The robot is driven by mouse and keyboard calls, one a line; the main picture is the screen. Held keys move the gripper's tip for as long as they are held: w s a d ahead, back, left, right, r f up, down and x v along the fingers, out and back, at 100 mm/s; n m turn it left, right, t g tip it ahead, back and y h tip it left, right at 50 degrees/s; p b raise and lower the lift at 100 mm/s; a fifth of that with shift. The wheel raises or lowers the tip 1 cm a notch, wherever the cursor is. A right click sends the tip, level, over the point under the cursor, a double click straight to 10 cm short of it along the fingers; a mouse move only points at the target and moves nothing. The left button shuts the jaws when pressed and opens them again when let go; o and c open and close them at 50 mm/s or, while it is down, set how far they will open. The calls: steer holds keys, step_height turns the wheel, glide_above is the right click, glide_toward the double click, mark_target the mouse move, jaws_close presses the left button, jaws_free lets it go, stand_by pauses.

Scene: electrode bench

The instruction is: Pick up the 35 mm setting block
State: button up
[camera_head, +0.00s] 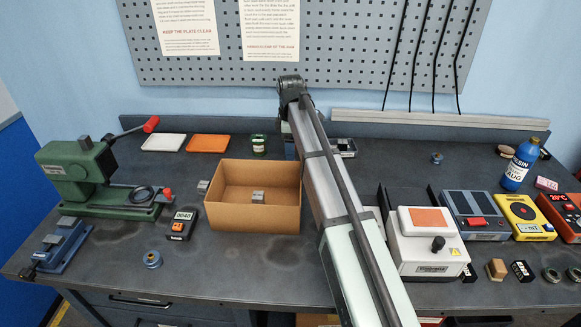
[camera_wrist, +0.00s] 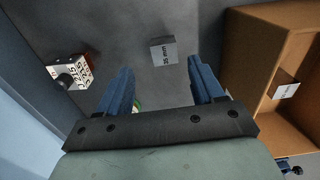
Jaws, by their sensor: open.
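The block is apart from both fingers. In the head view I cannot make out this block or my fingers; my arm appears to hide them.
A cardboard box (camera_head: 228,217) stands right of the block in the wrist view, holding another grey block (camera_head: 258,196). A further grey block (camera_head: 203,186) lies left of the box. A white-faced device with a black knob (camera_wrist: 70,74) stands left in the wrist view. A green jar (camera_head: 259,146) is behind the box.

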steer(key=shift+s+f, duration=0.2)
steer(key=shift+f, duration=1.1)
steer(key=shift+s+f, duration=0.15)
steer(key=shift+f, duration=1.15)
steer(key=shift+c, duration=0.5)
jaws_close()
